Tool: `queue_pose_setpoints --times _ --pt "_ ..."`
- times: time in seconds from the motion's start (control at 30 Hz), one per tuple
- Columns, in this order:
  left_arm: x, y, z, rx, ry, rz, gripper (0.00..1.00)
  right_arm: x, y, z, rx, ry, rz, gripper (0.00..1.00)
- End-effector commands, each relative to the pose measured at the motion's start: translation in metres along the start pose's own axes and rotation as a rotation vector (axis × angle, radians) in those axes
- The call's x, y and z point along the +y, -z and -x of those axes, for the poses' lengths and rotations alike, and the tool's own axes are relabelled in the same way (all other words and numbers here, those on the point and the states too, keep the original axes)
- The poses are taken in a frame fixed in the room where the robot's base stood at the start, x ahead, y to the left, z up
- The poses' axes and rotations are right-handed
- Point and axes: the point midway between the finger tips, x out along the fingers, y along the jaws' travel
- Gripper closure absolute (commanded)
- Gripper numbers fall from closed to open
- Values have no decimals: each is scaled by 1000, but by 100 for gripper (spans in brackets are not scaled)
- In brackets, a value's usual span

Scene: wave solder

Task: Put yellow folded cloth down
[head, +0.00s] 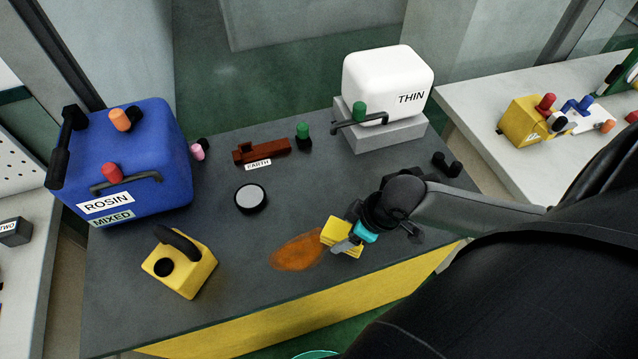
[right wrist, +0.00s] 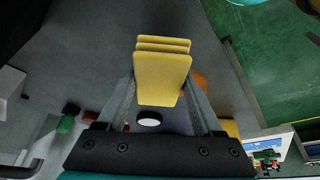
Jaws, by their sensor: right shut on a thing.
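The yellow folded cloth (head: 337,232) is held in my right gripper (head: 349,243), beside an orange-brown spill (head: 296,252) on the dark grey table. In the right wrist view the cloth (right wrist: 162,75) shows as stacked yellow layers between the two fingers of the right gripper (right wrist: 160,95), which is shut on it. Whether the cloth touches the table top is hard to tell. My left gripper is not in view.
On the dark table (head: 225,245) stand a blue ROSIN container (head: 150,160), a yellow can (head: 195,275), a round black tin (head: 250,198), a brown EARTH clamp (head: 262,150) and a white THIN container (head: 385,85). Bare table lies between the tin and the gripper.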

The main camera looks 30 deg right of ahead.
Motion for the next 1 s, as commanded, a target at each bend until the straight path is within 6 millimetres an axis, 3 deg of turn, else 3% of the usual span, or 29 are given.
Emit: queue_pose_setpoints --times 0.03,0.27,1.0 --pt "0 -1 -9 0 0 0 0 1 -5 -2 0 -4 -1 77" --pt "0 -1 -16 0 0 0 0 8 -4 2 5 -15 -9 77" --pt "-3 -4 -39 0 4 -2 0 99 79 -31 6 -16 -11 77"
